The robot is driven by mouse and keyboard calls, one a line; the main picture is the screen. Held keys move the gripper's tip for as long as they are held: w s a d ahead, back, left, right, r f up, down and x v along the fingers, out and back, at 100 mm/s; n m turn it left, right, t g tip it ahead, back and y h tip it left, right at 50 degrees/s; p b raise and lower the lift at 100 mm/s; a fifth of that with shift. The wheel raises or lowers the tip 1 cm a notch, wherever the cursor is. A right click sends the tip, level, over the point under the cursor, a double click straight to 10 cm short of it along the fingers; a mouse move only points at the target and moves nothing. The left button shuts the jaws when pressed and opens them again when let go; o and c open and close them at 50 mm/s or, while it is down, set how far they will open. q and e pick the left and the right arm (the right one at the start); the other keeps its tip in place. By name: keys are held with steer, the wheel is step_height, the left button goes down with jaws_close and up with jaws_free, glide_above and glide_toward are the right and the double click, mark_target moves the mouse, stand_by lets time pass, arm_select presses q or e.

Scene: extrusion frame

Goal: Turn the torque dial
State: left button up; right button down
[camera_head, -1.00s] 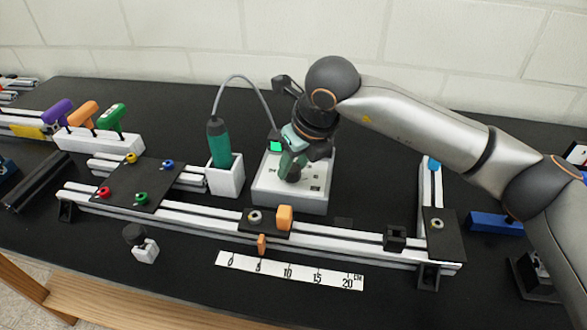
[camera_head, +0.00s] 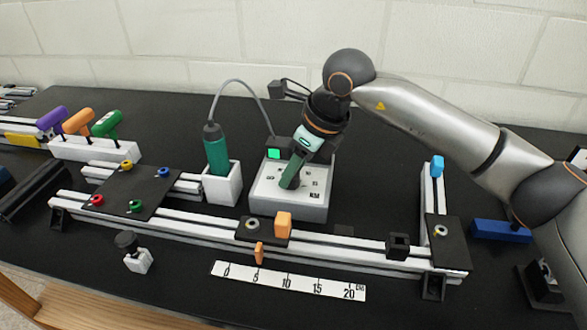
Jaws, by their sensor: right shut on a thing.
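The torque controller is a white box (camera_head: 308,205) with a small green-lit screen (camera_head: 273,154) at its back left. It stands behind the extrusion frame. My right gripper (camera_head: 290,181) points down onto the box's top face and is shut on the torque dial, which is mostly hidden by the fingers. Small dark marks show on the top face to the right of the fingers. A teal screwdriver (camera_head: 217,150) stands upright in a white holder (camera_head: 223,186) left of the box, with a grey cable looping behind. My left gripper is not in view.
The extrusion frame (camera_head: 340,248) runs across the front, with an orange block (camera_head: 283,224) on it. A ruler strip (camera_head: 290,281) lies before it. Purple, orange and green handled tools stand in a white rack (camera_head: 95,149) at left. A blue block (camera_head: 500,231) lies at right.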

steer(key=shift+c, duration=2.2)
jaws_free()
steer(key=v, duration=1.2)
steer(key=shift+r, duration=0.35)
